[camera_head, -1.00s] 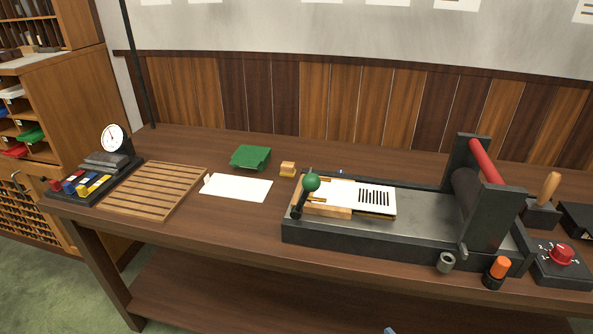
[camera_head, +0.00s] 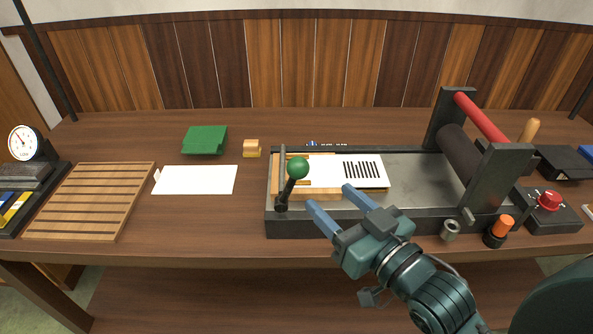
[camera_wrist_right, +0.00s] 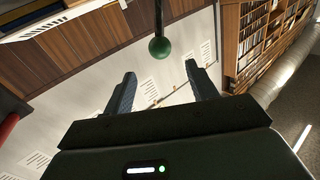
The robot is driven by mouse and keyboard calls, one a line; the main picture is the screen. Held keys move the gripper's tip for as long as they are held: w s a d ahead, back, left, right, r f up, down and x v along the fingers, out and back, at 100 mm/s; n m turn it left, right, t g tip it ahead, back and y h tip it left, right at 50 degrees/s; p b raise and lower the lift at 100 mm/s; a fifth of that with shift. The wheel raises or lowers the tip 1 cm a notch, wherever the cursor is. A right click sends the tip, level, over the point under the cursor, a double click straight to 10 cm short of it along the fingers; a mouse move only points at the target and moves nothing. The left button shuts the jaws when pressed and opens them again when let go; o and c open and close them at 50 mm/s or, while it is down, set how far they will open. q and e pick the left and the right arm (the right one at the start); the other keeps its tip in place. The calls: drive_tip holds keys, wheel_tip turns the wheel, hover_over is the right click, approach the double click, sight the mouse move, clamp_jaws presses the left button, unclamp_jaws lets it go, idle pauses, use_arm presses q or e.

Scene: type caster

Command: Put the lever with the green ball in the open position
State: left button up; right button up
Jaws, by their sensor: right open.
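The lever with the green ball (camera_head: 297,168) stands at the left end of the press. Its black arm rises from a pivot at the front left corner and tilts slightly right. My right gripper (camera_head: 334,196) is open and empty, in front of and to the right of the ball, with its blue fingers pointing up and left. In the right wrist view the green ball (camera_wrist_right: 160,48) appears beyond and between the two open fingertips (camera_wrist_right: 161,80), not touched by them. My left gripper is not in view.
The press bed (camera_head: 415,175) holds a wooden block with a slotted white plate (camera_head: 362,172). A roller frame with a red bar (camera_head: 492,124) rises at its right. The table's front left is clear.

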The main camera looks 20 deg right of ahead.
sight(305, 174)
drive_tip(key=x, duration=0.4)
drive_tip(key=shift+w+r, duration=0.15)
drive_tip(key=shift+w, duration=0.15)
drive_tip(key=x, duration=0.5)
drive_tip(key=shift+w+a+p, duration=0.1)
drive_tip(key=shift+a+p, duration=0.05)
drive_tip(key=shift+p, duration=0.25)
drive_tip(key=shift+w+a, duration=0.15)
drive_tip(key=shift+w, duration=0.3)
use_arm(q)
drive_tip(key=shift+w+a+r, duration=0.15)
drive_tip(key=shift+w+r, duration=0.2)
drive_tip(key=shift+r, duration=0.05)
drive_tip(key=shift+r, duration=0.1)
use_arm(e)
clamp_jaws()
